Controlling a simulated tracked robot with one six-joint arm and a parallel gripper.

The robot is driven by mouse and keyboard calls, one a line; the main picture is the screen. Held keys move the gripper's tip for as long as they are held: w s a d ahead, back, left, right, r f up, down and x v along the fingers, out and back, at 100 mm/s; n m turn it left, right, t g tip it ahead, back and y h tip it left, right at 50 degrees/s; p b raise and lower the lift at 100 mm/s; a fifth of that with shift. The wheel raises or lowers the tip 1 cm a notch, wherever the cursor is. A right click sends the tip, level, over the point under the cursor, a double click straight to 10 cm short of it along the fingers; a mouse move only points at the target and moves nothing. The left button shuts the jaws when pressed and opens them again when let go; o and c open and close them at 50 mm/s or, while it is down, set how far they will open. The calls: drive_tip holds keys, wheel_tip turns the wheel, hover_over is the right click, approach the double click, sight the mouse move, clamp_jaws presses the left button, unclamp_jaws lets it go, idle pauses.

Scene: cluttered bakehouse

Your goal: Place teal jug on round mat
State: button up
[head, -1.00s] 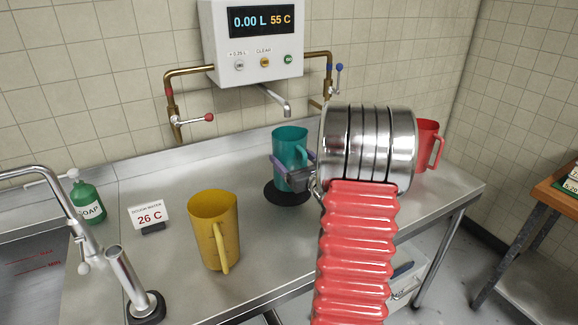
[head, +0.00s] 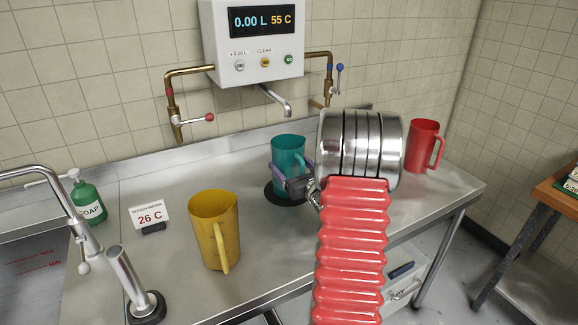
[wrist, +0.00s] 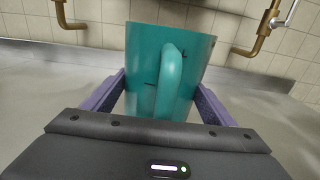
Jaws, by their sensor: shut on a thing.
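The teal jug (head: 289,153) is upright below the metal spout in the head view. My gripper (head: 290,178) is shut on it, with a purple finger on either side. In the wrist view the jug (wrist: 143,55) stands between the two fingers (wrist: 160,92), its handle towards the camera. The round black mat (head: 275,197) lies on the steel counter directly under the jug. The jug's base overlaps the mat; I cannot tell whether it touches it or hangs just above. My wrist hides part of the counter right of the mat.
A yellow jug (head: 207,222) stands front left of the mat, and a red jug (head: 418,148) at the back right. A dispenser spout (head: 277,101) hangs above and behind the teal jug. A sign (head: 150,215) and a soap bottle (head: 87,203) are left.

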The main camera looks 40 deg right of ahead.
drive_tip(key=o, duration=1.1)
drive_tip(key=v, duration=1.2)
drive_tip(key=shift+r, duration=0.1)
drive_tip(key=shift+s, duration=0.15)
